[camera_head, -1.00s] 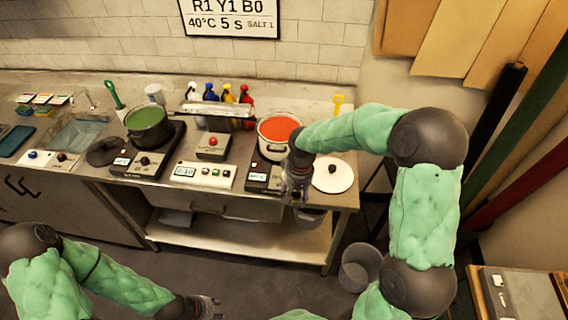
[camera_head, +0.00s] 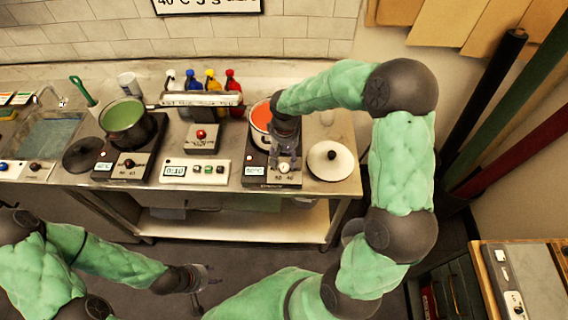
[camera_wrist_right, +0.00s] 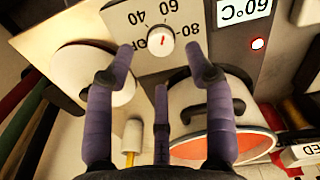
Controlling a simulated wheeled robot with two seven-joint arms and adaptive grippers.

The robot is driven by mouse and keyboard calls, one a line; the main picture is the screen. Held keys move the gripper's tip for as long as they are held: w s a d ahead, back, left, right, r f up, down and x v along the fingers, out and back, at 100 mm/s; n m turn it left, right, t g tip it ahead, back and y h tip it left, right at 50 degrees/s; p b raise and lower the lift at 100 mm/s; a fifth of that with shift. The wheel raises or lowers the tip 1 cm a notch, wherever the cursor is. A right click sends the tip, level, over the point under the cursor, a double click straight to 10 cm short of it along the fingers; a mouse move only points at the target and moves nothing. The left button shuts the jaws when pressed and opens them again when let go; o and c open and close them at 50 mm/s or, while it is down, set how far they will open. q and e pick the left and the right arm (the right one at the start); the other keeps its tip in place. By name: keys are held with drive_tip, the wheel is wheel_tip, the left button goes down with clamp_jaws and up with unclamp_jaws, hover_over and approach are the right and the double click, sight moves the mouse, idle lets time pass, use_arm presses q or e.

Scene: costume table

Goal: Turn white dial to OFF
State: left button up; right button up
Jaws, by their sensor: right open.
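The white dial (camera_head: 284,168) sits on the front panel of the right hot plate (camera_head: 256,181). In the right wrist view the dial (camera_wrist_right: 160,37) is close, with a red mark and printed numbers 40, 60 and 80 around it; the OFF print is partly hidden. A display (camera_wrist_right: 243,9) beside it shows a temperature in °C. My right gripper (camera_head: 285,156) is open over the panel; in the wrist view its purple fingers (camera_wrist_right: 160,75) spread below and around the dial, with no clear contact. My left gripper (camera_head: 205,279) is low, away from the counter; its opening is unclear.
A pot with red liquid (camera_head: 261,115) stands on the right hot plate, by my right gripper. A white lid (camera_head: 322,168) lies to its right. A control box with buttons (camera_head: 195,170) is to the left, and a green pot (camera_head: 128,120) is further left.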

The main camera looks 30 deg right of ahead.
sight(285, 166)
drive_tip(key=shift+w+f, duration=0.1)
drive_tip(key=shift+f, duration=2.45)
clamp_jaws()
